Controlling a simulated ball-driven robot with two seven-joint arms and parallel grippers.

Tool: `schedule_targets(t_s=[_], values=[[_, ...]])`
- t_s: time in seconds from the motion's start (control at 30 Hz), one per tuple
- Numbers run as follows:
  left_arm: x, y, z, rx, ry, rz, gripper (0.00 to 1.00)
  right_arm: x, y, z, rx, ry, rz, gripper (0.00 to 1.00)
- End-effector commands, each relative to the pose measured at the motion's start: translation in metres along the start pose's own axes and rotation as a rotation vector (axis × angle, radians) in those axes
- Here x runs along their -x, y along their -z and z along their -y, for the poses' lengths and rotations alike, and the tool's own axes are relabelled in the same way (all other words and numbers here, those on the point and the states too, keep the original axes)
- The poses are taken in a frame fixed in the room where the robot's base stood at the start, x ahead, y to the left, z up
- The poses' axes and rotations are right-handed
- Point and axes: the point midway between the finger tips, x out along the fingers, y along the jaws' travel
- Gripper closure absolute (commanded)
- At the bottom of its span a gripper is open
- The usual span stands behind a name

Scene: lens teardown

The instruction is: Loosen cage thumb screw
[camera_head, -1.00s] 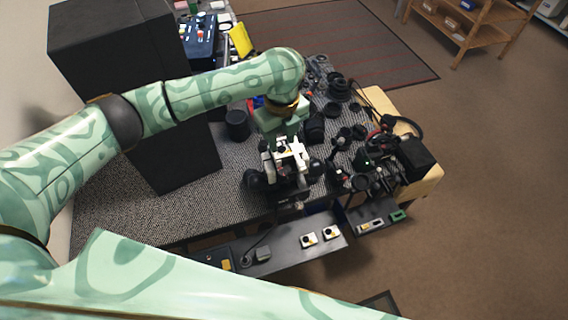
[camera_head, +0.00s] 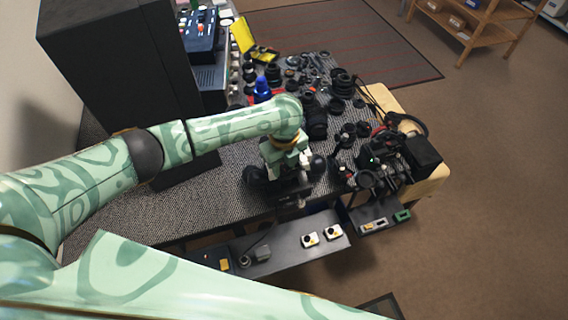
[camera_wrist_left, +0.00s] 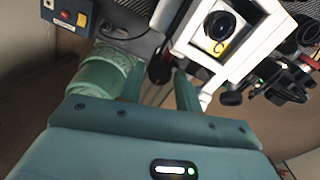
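In the left wrist view a white frame (camera_wrist_left: 258,42), which looks like the cage, stands beyond my left gripper (camera_wrist_left: 160,84). A dark knob with a red spot (camera_wrist_left: 160,70), probably the thumb screw, shows between the fingertips at the frame's left side. The fingers stand apart; contact with the knob cannot be told. In the head view the left gripper (camera_head: 287,160) is above the dark rig (camera_head: 292,190) at the bench's front edge and hides most of the cage. My right gripper is out of view.
Lenses and rings (camera_head: 341,82) crowd the bench's back right, and dark equipment (camera_head: 372,178) stands at right. The grey mat (camera_head: 190,205) at left is clear.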

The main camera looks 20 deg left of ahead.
Motion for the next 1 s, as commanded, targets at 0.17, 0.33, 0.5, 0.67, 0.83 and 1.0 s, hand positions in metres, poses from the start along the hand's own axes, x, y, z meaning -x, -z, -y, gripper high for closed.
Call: schedule_targets(t_s=[0.17,0.33,0.5,0.67,0.83,1.0], values=[[0.000,0.000,0.000,0.000,0.000,0.000,0.98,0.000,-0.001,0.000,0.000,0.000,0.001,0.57],[0.001,0.000,0.000,0.006,0.000,0.000,0.98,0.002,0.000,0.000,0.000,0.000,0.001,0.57],[0.003,0.001,0.000,0.047,0.000,-0.001,0.98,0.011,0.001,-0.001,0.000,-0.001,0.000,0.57],[0.005,0.001,0.000,0.133,-0.002,-0.002,0.98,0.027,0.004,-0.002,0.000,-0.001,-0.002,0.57],[0.006,0.002,0.000,0.271,-0.002,-0.003,0.98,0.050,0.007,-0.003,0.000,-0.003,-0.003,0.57],[0.006,0.001,0.000,0.433,-0.003,-0.003,0.98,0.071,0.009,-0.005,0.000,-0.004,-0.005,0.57]])
